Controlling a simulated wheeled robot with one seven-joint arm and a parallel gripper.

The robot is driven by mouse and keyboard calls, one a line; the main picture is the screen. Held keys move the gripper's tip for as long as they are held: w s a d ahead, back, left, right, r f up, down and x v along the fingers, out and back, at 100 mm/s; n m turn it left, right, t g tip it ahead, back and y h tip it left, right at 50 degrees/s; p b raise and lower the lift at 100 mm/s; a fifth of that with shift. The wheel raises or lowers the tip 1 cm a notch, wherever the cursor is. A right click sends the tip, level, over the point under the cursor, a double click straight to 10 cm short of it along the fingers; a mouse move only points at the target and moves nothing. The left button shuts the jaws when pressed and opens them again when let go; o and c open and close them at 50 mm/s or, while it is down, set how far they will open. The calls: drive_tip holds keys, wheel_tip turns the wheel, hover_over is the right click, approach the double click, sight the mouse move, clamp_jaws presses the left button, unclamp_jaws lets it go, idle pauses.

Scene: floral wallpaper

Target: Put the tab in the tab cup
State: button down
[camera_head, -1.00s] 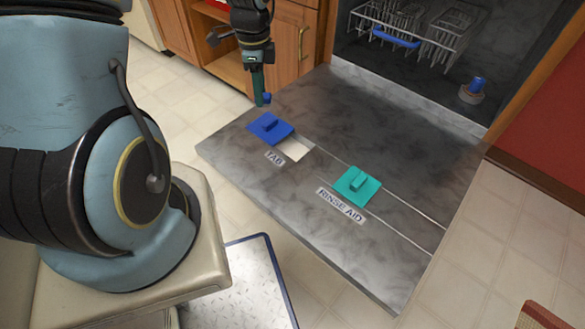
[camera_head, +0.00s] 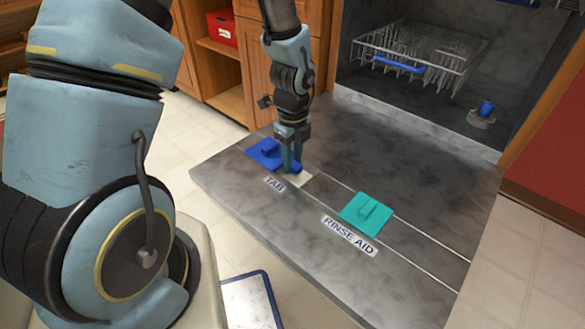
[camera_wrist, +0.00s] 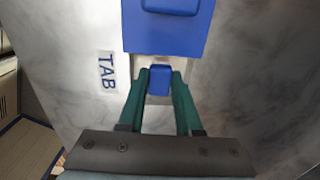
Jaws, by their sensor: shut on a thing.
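The tab (camera_wrist: 159,80) is a small blue block between my gripper's fingertips in the wrist view. My gripper (camera_wrist: 160,85) is shut on it; in the head view the gripper (camera_head: 292,168) points down at the dishwasher door. The tab cup is the pale recess (camera_head: 300,179) by the TAB label; it also shows around the tab in the wrist view (camera_wrist: 140,68). The tab is over or in this recess; I cannot tell whether it touches the bottom. The blue sliding lid (camera_head: 264,150) is beside the recess, leaving it uncovered.
The open dishwasher door (camera_head: 400,270) lies flat. A teal lid (camera_head: 366,213) sits by the RINSE AID label (camera_head: 349,235). A wire rack (camera_head: 420,58) and a blue-topped part (camera_head: 484,112) are inside the dishwasher. The door's right part is clear.

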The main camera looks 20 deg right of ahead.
drive_tip(key=shift+f, duration=1.1)
drive_tip(key=shift+f, duration=0.2)
drive_tip(key=c, duration=0.6)
unclamp_jaws()
drive_tip(key=shift+r, duration=0.1)
wheel_tip(320, 180, up, 12)
drive_tip(key=p, duration=0.2)
drive_tip(key=shift+p, duration=0.3)
